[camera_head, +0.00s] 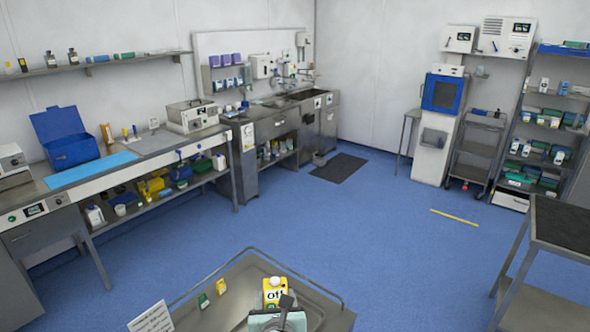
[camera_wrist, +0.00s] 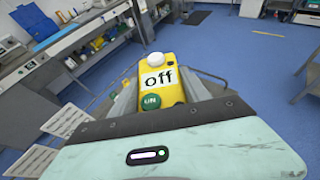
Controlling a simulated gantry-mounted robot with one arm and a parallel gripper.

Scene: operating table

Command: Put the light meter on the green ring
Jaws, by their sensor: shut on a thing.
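A yellow light meter (camera_wrist: 172,92) with a white dome on top, an "off" label and a green round button shows in the wrist view. My gripper (camera_wrist: 158,84) has its grey fingers on both sides of the meter and is shut on it. In the head view the yellow meter (camera_head: 275,284) is at the bottom, upright, over the metal operating table (camera_head: 235,282). My gripper (camera_head: 278,308) covers its lower part there. I cannot tell whether the meter touches the table. No green ring can be made out in either view.
A small green item (camera_head: 203,300) and a small yellow item (camera_head: 221,286) are on the table, left of the meter. A raised rail (camera_head: 297,271) runs around the table's edge. A white printed card (camera_head: 152,318) is at the left. Blue floor lies open beyond.

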